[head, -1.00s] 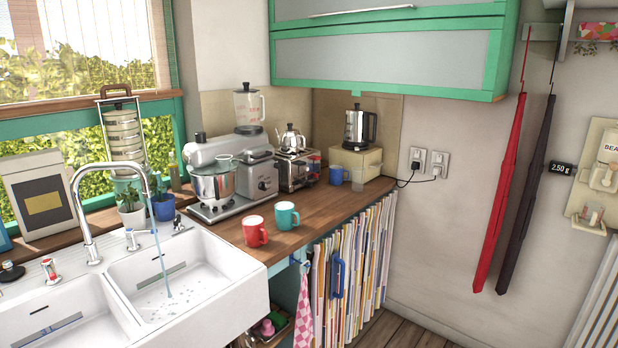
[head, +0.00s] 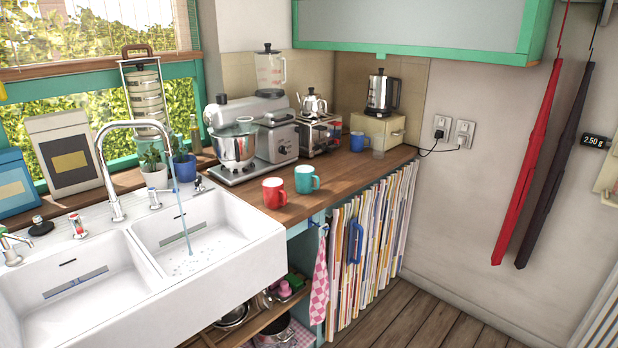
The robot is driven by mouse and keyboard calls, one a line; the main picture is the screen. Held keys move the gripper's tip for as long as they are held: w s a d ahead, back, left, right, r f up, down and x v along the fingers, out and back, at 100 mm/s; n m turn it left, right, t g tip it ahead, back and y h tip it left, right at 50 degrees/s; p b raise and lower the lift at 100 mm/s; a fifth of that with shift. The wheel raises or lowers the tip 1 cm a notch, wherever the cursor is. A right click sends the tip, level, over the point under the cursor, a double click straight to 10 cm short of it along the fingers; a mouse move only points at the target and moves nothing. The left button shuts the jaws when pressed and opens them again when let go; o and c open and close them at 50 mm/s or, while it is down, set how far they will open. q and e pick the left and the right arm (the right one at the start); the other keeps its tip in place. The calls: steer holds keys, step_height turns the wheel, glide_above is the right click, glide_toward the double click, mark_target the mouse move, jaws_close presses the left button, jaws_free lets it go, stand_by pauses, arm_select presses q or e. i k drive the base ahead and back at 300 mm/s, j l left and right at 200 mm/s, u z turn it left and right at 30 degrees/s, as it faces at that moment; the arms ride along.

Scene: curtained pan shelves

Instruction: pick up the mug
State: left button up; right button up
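A red mug (head: 274,193) stands upright on the wooden counter (head: 345,182), close to the sink's right edge. A teal mug (head: 307,179) stands just to its right and slightly behind, with its handle to the right. A blue mug (head: 359,141) stands farther back, in front of the cream box under the kettle. The frames do not show which mug the task names. Neither of my grippers is in the head view.
A white double sink (head: 243,252) with a running tap (head: 118,170) fills the left front. A stand mixer (head: 248,138), a toaster (head: 318,135) and a kettle (head: 382,92) stand behind the mugs. A green-edged cabinet (head: 420,30) hangs above. Wooden floor (head: 430,312) shows clear at the lower right.

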mark_target(304, 176)
steer(key=i+l+u, duration=0.2)
steer(key=i+l, duration=0.55)
steer(key=l, duration=0.1)
